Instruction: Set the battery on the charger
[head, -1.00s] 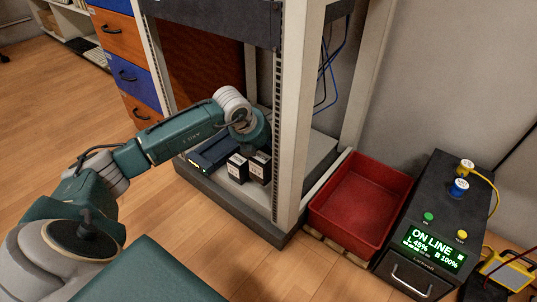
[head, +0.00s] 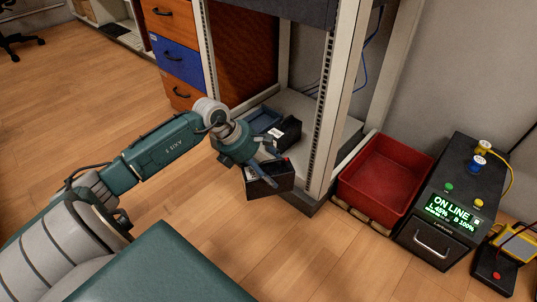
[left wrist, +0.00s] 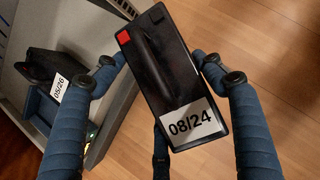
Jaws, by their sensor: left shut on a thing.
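My left gripper (head: 262,166) is shut on a black battery (head: 271,183) and holds it off the floor, just outside the front edge of the rack base. In the left wrist view this battery (left wrist: 165,75) lies between both fingers, with one red terminal and a white label reading 08/24. My right gripper is not in view.
The rack's post (head: 327,105) stands just right of the held battery. A red bin (head: 385,178) is beside the rack, then a black UPS unit (head: 440,210) with a lit display. The drawers (head: 176,60) stand behind left. Wooden floor in front is open.

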